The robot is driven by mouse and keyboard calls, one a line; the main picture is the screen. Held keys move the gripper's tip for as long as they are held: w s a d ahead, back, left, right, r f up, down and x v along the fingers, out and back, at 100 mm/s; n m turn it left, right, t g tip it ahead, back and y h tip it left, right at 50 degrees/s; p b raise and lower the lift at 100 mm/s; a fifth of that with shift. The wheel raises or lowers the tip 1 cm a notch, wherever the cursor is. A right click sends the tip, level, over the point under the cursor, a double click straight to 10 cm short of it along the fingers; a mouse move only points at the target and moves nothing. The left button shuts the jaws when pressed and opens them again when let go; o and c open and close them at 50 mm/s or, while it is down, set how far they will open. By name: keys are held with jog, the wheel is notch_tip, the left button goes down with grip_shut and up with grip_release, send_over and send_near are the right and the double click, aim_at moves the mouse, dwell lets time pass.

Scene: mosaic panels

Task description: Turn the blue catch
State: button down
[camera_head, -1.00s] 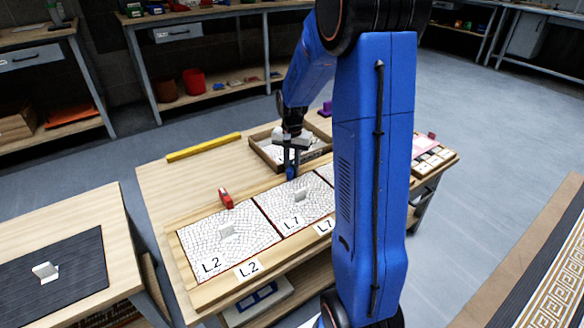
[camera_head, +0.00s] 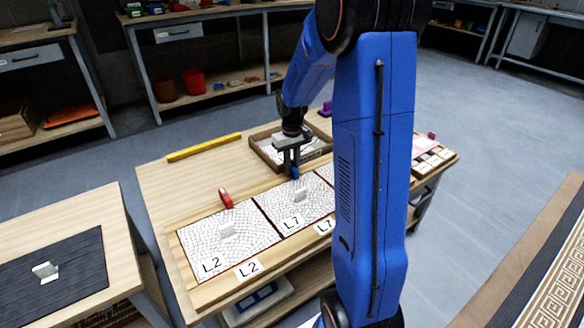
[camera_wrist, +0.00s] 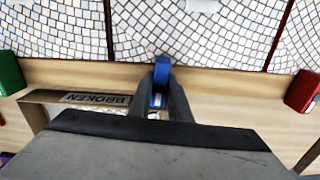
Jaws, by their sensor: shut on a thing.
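The blue catch (camera_head: 295,174) sits on the wooden strip at the back edge of the middle mosaic panel, marked L7 (camera_head: 310,208). In the wrist view the blue catch (camera_wrist: 161,66) stands between my two fingers, pointing across the strip, its rounded end at the panel's edge. My gripper (camera_head: 292,166) reaches down from above and is shut on the catch. In the wrist view my gripper (camera_wrist: 161,88) hides the catch's lower part.
A red catch (camera_head: 226,198) is on the L2 panel's back edge. A green catch (camera_wrist: 9,74) shows at the wrist view's left. An open wooden tray (camera_head: 262,158), labelled BROKEN in the wrist view, stands just behind my gripper. A yellow bar (camera_head: 204,147) lies at the back left.

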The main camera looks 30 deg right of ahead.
aim_at(292, 166)
jog(key=shift+n, duration=0.6)
jog(key=c, duration=1.6)
grip_release()
jog(key=shift+c, duration=0.2)
notch_tip(292, 166, up, 18)
jog(key=shift+f, duration=0.25)
